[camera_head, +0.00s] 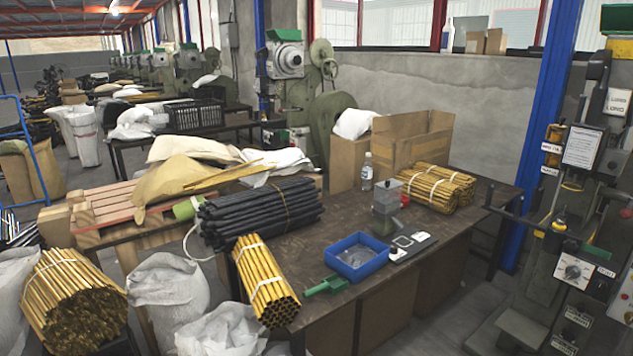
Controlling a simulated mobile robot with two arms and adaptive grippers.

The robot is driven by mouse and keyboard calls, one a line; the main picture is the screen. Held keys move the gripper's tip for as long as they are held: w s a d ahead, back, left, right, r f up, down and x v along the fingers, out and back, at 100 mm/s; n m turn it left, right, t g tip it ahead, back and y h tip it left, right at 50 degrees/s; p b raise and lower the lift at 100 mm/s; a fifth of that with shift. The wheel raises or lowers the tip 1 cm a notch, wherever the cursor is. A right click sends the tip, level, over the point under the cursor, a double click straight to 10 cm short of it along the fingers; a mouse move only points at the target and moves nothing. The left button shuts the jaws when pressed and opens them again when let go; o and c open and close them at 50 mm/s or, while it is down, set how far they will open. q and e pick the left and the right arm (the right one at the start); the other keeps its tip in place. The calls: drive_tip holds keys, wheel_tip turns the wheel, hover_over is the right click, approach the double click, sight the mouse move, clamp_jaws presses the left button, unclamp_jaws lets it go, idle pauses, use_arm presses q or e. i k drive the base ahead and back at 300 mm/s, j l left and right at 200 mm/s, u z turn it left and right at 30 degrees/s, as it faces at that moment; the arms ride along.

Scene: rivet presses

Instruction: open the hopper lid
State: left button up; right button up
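No part labelled as a hopper shows, so I cannot tell for certain which lid is meant. The near rivet press (572,240) stands at the right edge, with a green cover (616,19) at its top, cut off by the frame. This cover appears to lie flat; I cannot tell whether it is a lid. A farther press (322,100) at the back wall has a grey round housing (289,60) with a green cover (284,35) on top, which looks closed. Neither of my grippers is in view.
A dark worktable (320,230) holds black tubes (262,212), yellow tube bundles (265,280), a blue tray (358,256), a green scoop (327,286), a bottle (367,171) and cardboard boxes (412,140). White sacks (168,288) crowd the front left. Floor shows between table and near press.

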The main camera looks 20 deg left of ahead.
sight(389, 184)
drive_tip(key=u, duration=0.15)
drive_tip(key=i+l+z, duration=0.1)
drive_tip(key=i, duration=0.35)
drive_tip(key=i+l+z, duration=0.15)
drive_tip(key=i, duration=0.3)
